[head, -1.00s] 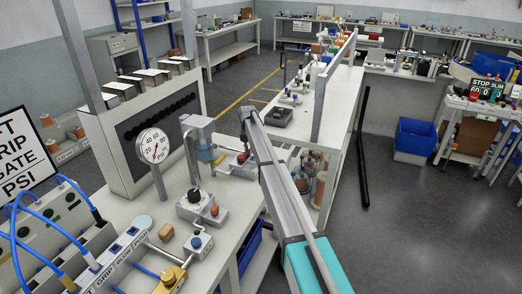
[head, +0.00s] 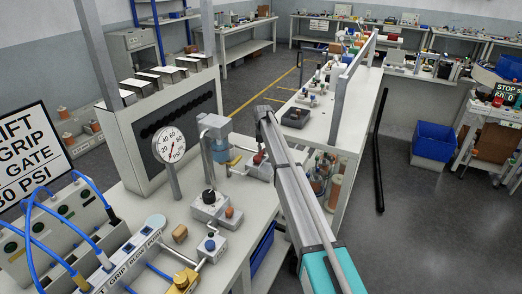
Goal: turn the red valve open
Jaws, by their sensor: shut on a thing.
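The red valve (head: 258,158) is a small red knob on a grey metal block on the white bench, right of the grey pump-like stand. My gripper (head: 262,150) is at the far end of my arm, pointing down at the valve, and is shut on it. The arm and fingers partly cover the knob, so its exact turn is hidden. A round white pressure gauge (head: 169,144) stands on a post left of the valve; its red needle is too small to read exactly.
A grey stand with a blue-tinted cylinder (head: 217,138) is close left of the valve. A block with a black knob (head: 209,199) and a blue-knobbed fitting (head: 211,245) stand nearer. A sign (head: 33,150) is at left. Open floor lies right of the bench.

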